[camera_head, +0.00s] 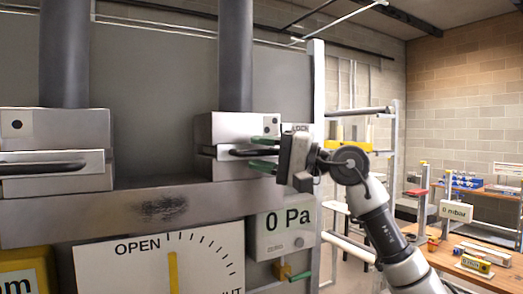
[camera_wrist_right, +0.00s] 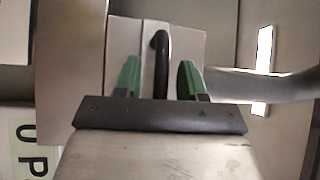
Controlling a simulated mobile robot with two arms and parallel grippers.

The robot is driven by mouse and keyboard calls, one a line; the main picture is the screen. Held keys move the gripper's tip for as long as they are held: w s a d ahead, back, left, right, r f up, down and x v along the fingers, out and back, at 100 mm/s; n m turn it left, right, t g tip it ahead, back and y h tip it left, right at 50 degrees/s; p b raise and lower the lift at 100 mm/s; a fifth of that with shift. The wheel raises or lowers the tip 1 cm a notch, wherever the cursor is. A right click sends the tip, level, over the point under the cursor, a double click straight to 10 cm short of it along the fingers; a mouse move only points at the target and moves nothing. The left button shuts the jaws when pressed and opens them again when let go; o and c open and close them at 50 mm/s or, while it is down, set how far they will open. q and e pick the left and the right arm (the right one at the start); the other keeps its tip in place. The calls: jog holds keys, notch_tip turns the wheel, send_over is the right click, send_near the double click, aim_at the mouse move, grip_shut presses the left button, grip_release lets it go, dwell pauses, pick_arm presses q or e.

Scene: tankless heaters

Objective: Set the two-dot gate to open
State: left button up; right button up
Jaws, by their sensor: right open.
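The gate box with what looks like a two-dot label (camera_head: 271,126) is a steel block on the right of the panel in the head view, below a grey pipe. Its dark bar handle (camera_head: 242,152) sticks out from the front; it also shows in the right wrist view (camera_wrist_right: 160,50). My right gripper (camera_head: 264,153) is open, its green fingers (camera_wrist_right: 160,82) on either side of the handle's end with gaps between. A dial (camera_head: 150,265) below has a yellow pointer standing upright beside the word OPEN. My left gripper is out of view.
A one-dot gate box (camera_head: 55,130) with a similar handle (camera_head: 42,168) stands at the left. A steel beam (camera_head: 60,224) runs below both boxes. A "0 Pa" display (camera_head: 285,225) hangs under the right box. Workbenches (camera_head: 490,265) stand at the far right.

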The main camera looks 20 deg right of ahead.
grip_shut()
